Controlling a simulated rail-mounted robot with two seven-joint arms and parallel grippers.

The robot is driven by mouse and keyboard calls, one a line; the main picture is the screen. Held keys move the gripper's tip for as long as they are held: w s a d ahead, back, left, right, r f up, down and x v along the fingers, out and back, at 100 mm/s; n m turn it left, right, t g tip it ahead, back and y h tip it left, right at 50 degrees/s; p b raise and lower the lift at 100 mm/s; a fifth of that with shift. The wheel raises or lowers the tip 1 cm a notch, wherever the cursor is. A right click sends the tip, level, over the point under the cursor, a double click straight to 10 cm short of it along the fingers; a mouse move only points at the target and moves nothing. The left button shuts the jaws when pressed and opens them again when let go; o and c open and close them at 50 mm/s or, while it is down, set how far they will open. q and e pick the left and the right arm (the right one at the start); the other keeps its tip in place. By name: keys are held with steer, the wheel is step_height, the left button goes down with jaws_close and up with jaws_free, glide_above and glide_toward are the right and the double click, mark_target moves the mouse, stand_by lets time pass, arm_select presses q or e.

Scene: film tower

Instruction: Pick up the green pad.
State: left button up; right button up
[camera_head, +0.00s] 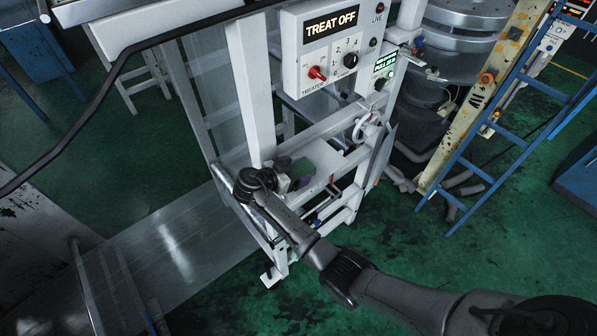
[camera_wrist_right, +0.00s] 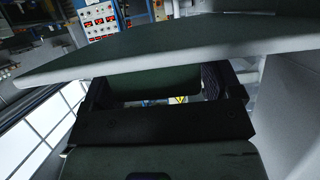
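The green pad (camera_head: 304,166) appears as a small green patch on the white shelf of the machine frame in the head view, partly hidden by my right gripper. My right gripper (camera_head: 289,177) is at the shelf, close beside the pad. In the right wrist view, the fingers of the right gripper (camera_wrist_right: 160,85) stand wide apart, and the ribbed inner face of one shows. A dark green surface (camera_wrist_right: 153,82) lies between them, probably the pad. I see no clear grip on it. My left gripper is not in view.
A control box (camera_head: 333,50) reading TREAT OFF hangs above the shelf. A white handwheel (camera_head: 367,129) is to the right. A broad slab (camera_wrist_right: 150,48) crosses the right wrist view close above the fingers. A blue ladder (camera_head: 497,128) leans at the right; green floor lies between.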

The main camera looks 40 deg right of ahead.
mark_target(296, 172)
steer(key=c, duration=0.7)
steer(key=shift+r, duration=0.15)
steer(key=shift+c, duration=0.2)
steer(key=shift+r+b, duration=0.5)
steer(key=shift+r, duration=0.1)
steer(key=r, duration=0.1)
steer(key=r+b, duration=0.1)
steer(key=shift+s+d+r, duration=0.2)
steer(key=shift+r, duration=0.15)
steer(key=s+d+r+b, duration=0.3)
steer(key=s+d+r, duration=0.4)
steer(key=d, duration=0.1)
steer(key=shift+s+b, duration=0.3)
steer(key=shift+s, duration=0.1)
steer(key=o, duration=0.3)
steer(key=shift+c, duration=1.1)
